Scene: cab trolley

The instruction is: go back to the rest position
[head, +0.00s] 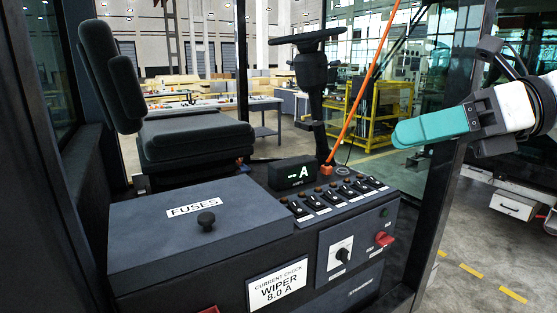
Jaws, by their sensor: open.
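My gripper (432,127) is at the right of the head view, with teal fingers on a white and dark wrist. It points left and stands in the air, above and to the right of the console's right edge, near the cab's right post. Nothing shows held in it. The fingers overlap from this side, so the gap between them is hidden. The gripper is apart from the console and its switches.
The dark console carries a closed fuses lid (190,222) with a knob, a display (291,173), a row of switches (334,198) and a red switch (384,239). An orange rod (372,82) rises behind. The cab post (455,160) stands close to my gripper.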

